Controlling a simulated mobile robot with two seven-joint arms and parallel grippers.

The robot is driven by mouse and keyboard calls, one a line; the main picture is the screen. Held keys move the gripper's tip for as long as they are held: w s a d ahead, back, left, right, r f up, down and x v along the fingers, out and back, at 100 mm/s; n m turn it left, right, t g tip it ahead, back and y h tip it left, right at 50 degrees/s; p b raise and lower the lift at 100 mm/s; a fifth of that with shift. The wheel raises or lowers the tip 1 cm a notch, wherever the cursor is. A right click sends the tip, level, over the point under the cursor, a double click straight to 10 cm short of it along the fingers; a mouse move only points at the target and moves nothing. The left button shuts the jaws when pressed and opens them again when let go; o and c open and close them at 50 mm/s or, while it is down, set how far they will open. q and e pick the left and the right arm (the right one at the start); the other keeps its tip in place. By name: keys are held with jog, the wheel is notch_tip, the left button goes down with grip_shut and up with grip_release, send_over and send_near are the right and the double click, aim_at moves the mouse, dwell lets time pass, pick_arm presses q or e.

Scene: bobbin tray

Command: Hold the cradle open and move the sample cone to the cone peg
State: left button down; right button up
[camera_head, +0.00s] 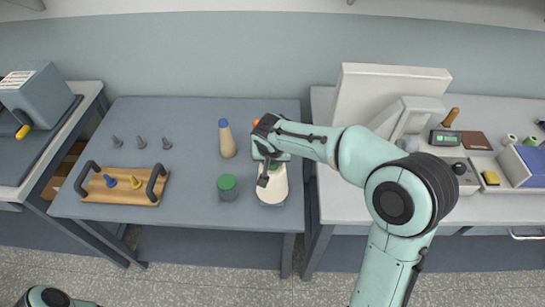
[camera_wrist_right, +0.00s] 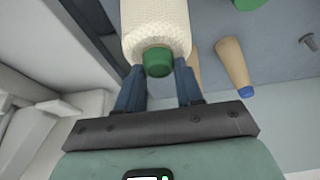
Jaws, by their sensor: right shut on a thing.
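My right gripper (camera_head: 268,170) is shut on a white cone (camera_head: 273,190) near the front right corner of the middle table. In the right wrist view the fingers (camera_wrist_right: 160,90) are on either side of the white cone (camera_wrist_right: 155,25), by its green tip. I cannot tell whether its base touches the table. Several grey pegs (camera_head: 141,142) stand at the table's back left; I cannot tell which peg is the cone peg. No part is clearly recognisable as the cradle. My left gripper is out of view; only a piece of my left arm shows at the bottom left.
A beige cone with a blue tip (camera_head: 227,140) and a green-topped cylinder (camera_head: 228,187) stand near the right gripper. A wooden tray (camera_head: 95,187) with dark handles holds blue and yellow pieces at left. The table's middle is clear. A device with a display (camera_head: 445,138) stands on the right bench.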

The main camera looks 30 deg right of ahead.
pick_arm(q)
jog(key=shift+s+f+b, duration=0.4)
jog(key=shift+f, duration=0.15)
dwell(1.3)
